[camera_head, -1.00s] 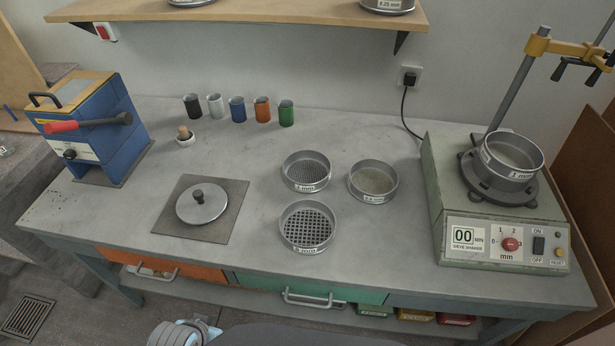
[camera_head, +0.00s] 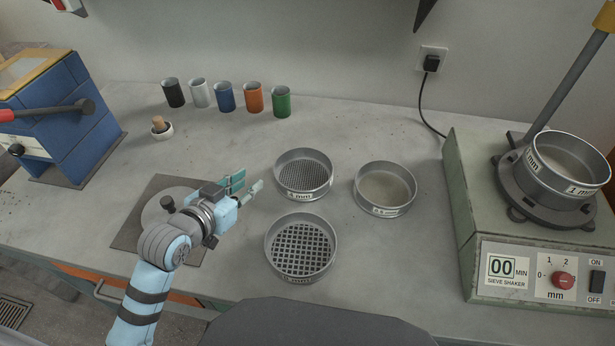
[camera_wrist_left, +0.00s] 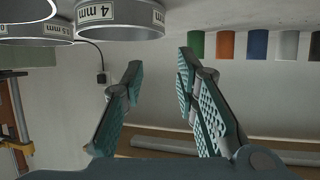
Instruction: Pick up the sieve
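Three grey round sieves stand on the bench: a fine-mesh one (camera_head: 303,195) labelled 4 mm, a coarse-mesh one (camera_head: 302,277) in front of it, and a finer one (camera_head: 386,211) to the right. Another sieve (camera_head: 552,183), labelled 1 mm, sits on the sieve shaker (camera_head: 478,222). My left gripper (camera_head: 246,185) is open and empty, left of the 4 mm sieve and apart from it. In the left wrist view, the open fingers (camera_wrist_left: 160,62) point past the 4 mm sieve (camera_wrist_left: 118,32), which appears upside down at the upper left. My right gripper is not in view.
Several coloured cups (camera_head: 225,97) stand along the back. A dark mat (camera_head: 128,232) with a lidded disc lies under my left arm. A cable hangs from the wall socket (camera_head: 432,60).

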